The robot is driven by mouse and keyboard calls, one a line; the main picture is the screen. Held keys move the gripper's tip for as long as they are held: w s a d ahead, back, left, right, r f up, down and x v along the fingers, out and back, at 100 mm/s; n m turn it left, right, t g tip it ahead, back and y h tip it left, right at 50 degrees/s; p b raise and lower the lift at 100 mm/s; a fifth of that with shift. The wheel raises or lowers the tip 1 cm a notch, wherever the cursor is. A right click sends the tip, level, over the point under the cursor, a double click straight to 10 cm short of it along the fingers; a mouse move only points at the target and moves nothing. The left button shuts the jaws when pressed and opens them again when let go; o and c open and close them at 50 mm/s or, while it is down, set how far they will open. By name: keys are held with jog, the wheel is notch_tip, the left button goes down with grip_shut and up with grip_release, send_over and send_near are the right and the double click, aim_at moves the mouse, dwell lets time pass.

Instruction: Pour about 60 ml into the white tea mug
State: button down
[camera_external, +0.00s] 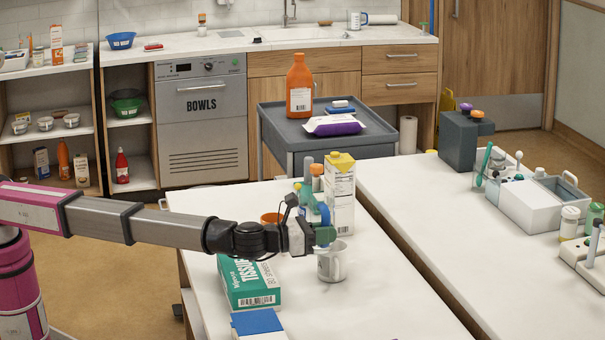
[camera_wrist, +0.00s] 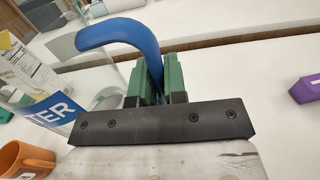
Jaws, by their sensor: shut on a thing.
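My gripper (camera_external: 325,236) is shut on the blue handle (camera_wrist: 122,30) of a clear jug. The green fingers (camera_wrist: 160,82) pinch the handle from both sides. The jug's clear wall with a blue label ending in "TER" (camera_wrist: 48,112) shows at the left of the wrist view.
A green tissue box (camera_external: 250,283) lies left of the mug. An orange cup (camera_external: 271,218) and a tall yellow-topped carton (camera_external: 341,200) stand close to my gripper. The table right of the mug is clear. A grey cart (camera_external: 275,125) stands behind.

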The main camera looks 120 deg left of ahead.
jog(key=w+d, duration=0.4)
jog(key=w, duration=0.8)
notch_tip(320, 180, down, 8)
jog(key=shift+s+d, duration=0.2)
jog(key=s+a+r+n, duration=0.3)
jog(key=r+n, duration=0.2)
jog(key=n, duration=0.2)
jog(key=s+a+r+n, duration=0.3)
jog(key=a+r+n, duration=0.1)
jog(key=r+n, duration=0.2)
jog(key=shift+s+r+n, duration=0.15)
jog(key=shift+s+n, duration=0.2)
jog(key=shift+n, duration=0.25)
dwell(0.5)
